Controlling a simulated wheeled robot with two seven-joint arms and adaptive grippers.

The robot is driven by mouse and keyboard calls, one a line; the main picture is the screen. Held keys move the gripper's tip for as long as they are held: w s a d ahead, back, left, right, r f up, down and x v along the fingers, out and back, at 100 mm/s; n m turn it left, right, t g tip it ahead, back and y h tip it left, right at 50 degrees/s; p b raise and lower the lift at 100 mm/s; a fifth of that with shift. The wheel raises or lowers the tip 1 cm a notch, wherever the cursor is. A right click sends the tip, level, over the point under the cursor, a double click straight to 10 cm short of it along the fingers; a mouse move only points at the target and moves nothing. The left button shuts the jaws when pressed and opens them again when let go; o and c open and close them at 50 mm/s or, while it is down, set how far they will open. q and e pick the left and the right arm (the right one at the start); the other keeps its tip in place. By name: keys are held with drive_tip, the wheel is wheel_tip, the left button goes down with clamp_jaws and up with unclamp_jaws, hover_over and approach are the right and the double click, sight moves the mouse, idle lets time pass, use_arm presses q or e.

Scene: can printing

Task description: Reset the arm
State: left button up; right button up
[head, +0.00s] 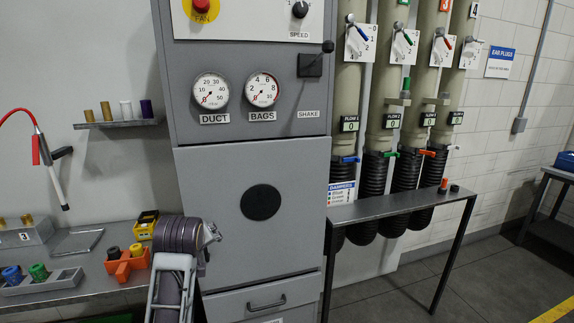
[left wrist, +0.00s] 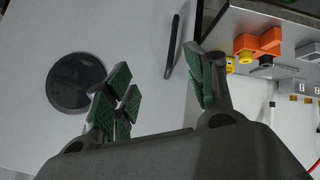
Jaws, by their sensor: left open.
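My left arm comes up from the bottom of the head view, with my left gripper (head: 212,238) in front of the grey cabinet (head: 240,165), left of its round black disc (head: 261,202). In the left wrist view the gripper (left wrist: 160,92) is open, its green-padded fingers apart with nothing between them. My right gripper is in neither view.
A bench on the left holds an orange holder (head: 127,265), a yellow box (head: 146,226) and a grey rack (head: 40,283) with coloured pieces. A narrow grey table (head: 400,205) stands right of the cabinet before several ducts.

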use_arm(q)
drive_tip(key=s+f+m+g, duration=0.3)
drive_tip(key=s+f+m, duration=0.2)
drive_tip(key=s+f, duration=0.9)
drive_tip(key=s+f+m+g+h, duration=0.25)
drive_tip(key=s+f+m, duration=0.25)
drive_tip(key=s+f, duration=0.85)
drive_tip(key=s+f+g, duration=0.1)
drive_tip(key=s+f, duration=0.1)
drive_tip(key=f, duration=1.4)
drive_tip(key=s+f+g, duration=0.1)
drive_tip(key=s+f, duration=0.1)
drive_tip(key=f, duration=1.4)
drive_tip(key=s+a+f+g, duration=0.1)
drive_tip(key=s+a+f, duration=0.2)
drive_tip(key=s+f, duration=1.6)
drive_tip(key=s, duration=0.3)
drive_tip(key=shift+s+a+f+y, duration=0.15)
drive_tip(key=shift+s+f+y, duration=0.05)
drive_tip(key=shift+f+y, duration=0.15)
